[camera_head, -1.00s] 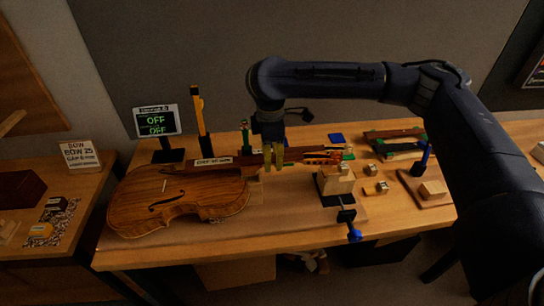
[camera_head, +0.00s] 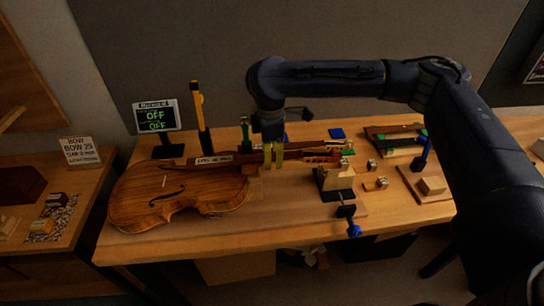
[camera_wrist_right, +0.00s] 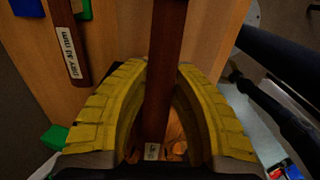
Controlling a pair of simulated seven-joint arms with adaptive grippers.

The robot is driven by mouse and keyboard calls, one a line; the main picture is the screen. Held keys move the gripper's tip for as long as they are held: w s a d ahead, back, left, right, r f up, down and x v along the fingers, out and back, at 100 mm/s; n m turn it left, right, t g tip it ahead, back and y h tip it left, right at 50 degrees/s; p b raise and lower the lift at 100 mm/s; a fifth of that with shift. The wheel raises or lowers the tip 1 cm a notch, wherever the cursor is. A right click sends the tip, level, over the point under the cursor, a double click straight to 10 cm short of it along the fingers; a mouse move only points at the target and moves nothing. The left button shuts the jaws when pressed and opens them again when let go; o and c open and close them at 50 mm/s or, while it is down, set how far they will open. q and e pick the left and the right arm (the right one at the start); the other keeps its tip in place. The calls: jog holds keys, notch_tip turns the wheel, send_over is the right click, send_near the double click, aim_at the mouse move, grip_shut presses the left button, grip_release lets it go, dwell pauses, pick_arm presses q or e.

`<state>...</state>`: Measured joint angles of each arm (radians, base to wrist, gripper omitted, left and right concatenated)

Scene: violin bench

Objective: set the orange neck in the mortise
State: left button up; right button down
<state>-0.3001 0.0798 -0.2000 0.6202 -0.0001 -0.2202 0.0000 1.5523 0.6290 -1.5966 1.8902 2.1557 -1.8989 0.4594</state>
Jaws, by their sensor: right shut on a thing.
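The violin body (camera_head: 180,200) lies flat on the bench at the left. Its neck end faces right, towards my right gripper (camera_head: 274,157). The gripper's yellow fingers point down and are shut on the neck (camera_head: 318,152), whose orange scroll end reaches right above a wooden block. In the right wrist view a dark reddish-brown bar of the neck (camera_wrist_right: 166,60) runs between the yellow fingers (camera_wrist_right: 158,120). The mortise is hidden in the head view by the fingers and neck, so I cannot tell whether the neck touches the body. My left gripper is not in view.
A wooden block on a black clamp (camera_head: 336,178) stands right of the violin. A display reading OFF (camera_head: 156,116) stands at the back left. Small metal-topped blocks (camera_head: 376,183) and a wooden tray (camera_head: 428,190) lie right.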

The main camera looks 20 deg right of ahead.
jog(key=shift+f, duration=1.25)
dwell(0.5)
dwell(0.6)
jog(key=c, duration=1.1)
grip_release()
jog(key=shift+a+r, duration=0.15)
jog(key=shift+r, duration=5.85)
